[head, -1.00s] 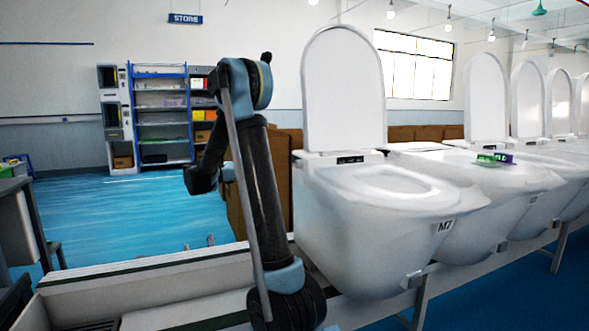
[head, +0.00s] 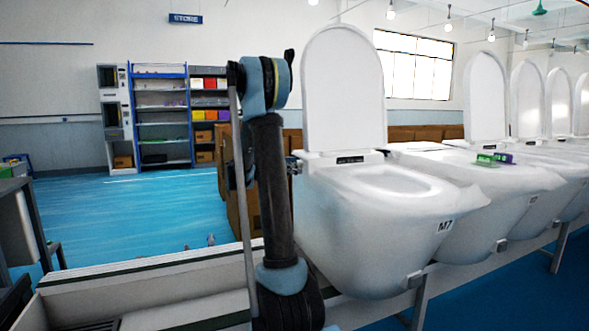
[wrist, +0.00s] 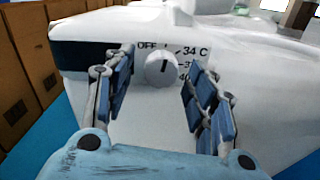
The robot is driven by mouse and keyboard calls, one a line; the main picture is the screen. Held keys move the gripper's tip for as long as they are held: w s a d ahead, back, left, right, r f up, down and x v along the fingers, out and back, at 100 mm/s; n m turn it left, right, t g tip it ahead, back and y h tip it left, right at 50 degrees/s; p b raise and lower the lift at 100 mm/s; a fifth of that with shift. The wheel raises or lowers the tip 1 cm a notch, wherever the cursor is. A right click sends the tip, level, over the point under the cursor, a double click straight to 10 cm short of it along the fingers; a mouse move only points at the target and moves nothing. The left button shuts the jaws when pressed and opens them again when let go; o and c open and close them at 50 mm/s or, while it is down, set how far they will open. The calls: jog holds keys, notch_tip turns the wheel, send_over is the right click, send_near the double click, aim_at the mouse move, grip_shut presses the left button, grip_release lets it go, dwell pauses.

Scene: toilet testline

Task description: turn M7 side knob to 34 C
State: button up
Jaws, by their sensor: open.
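The M7 toilet (head: 385,230) stands with its lid raised, its M7 label at the front right in the head view. The pointer looks roughly upright, between these two. My gripper (wrist: 158,88) is open, its blue-padded fingers on either side of the knob, apart from it. In the head view the gripper is mostly hidden behind my arm, beside the toilet's left side.
More toilets stand in a row to the right, with a green item (head: 487,159) and a purple item (head: 504,158) on one. Brown boxes (wrist: 22,65) stand left of the toilet in the wrist view. Blue floor lies open at left.

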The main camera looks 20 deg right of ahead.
jog(key=shift+d, duration=0.5)
jog(key=c, duration=1.1)
jog(key=shift+o, duration=0.2)
jog(key=shift+m, duration=0.4)
jog(key=shift+w+m, duration=0.1)
jog(key=shift+m, duration=3.4)
